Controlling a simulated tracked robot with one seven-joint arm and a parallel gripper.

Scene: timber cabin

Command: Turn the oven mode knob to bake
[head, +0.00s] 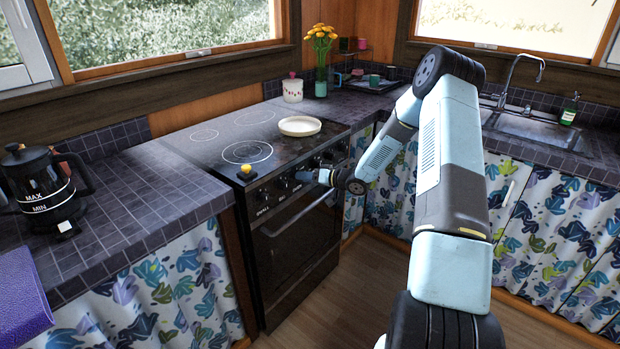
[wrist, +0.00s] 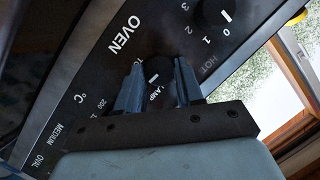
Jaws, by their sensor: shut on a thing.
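The black stove (head: 265,205) has a dark front panel with a row of knobs, seen in the head view at the left of centre. My gripper (head: 312,176) reaches that panel from the right. In the wrist view my gripper (wrist: 159,66) has one finger on each side of a dark round knob (wrist: 158,74), closed on it. White "OVEN" lettering is above left of this knob, and a partly covered word, seemingly "LAMP", is just below it. The fingers hide most of the knob's markings, so I cannot read its setting.
Another knob (wrist: 213,14) with numbers around it is just above right of my fingers. The oven door handle (head: 295,218) runs below the panel. A white pan (head: 300,126) and a small yellow-topped object (head: 247,170) are on the stove top. A black kettle (head: 42,190) stands left.

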